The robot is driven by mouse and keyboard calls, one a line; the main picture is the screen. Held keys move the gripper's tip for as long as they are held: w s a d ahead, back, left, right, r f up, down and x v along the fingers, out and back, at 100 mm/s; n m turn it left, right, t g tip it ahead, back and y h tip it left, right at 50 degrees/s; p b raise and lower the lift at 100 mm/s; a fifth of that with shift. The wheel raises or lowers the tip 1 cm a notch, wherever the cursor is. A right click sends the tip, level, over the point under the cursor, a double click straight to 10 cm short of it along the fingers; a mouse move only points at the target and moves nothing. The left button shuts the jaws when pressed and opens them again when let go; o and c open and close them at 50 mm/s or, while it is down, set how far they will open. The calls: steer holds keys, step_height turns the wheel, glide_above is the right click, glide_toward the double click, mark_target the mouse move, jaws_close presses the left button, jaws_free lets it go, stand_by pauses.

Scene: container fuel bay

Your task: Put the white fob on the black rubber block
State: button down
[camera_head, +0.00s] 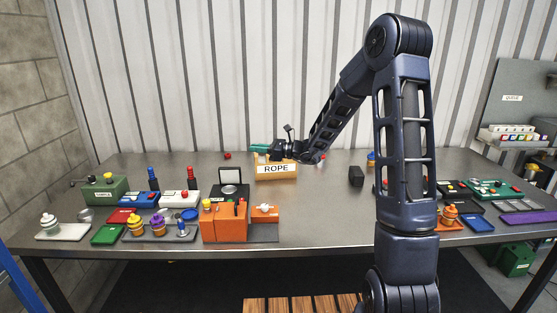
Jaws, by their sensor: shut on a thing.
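My gripper (264,148) is at the end of the outstretched arm, at the back middle of the table, just above and behind the tan box labelled ROPE (277,171). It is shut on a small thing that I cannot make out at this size. Bright green shows at the gripper's tip, and I cannot tell whether it is a finger or something else. I cannot pick out the white fob with certainty. A black block (356,175), which looks like the rubber block, stands on the table right of the ROPE box, apart from the gripper.
An orange unit (224,224) stands at the front middle. Several trays, bottles and a green box (104,190) crowd the left. More trays and a green board (490,188) lie at the right. The table between the ROPE box and the black block is mostly clear.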

steer(key=shift+w+d+r, duration=0.2)
steer(key=w+d+r+m+t, duration=0.1)
steer(key=w+d+t, duration=0.1)
steer(key=w+d, duration=0.6)
step_height(320, 180, up, 5)
steer(key=m+t+h, duration=0.5)
steer(key=t, duration=0.2)
glide_above(354, 169)
step_height(354, 169, down, 20)
steer(key=shift+s+r, duration=0.1)
steer(key=c, duration=1.4)
jaws_free()
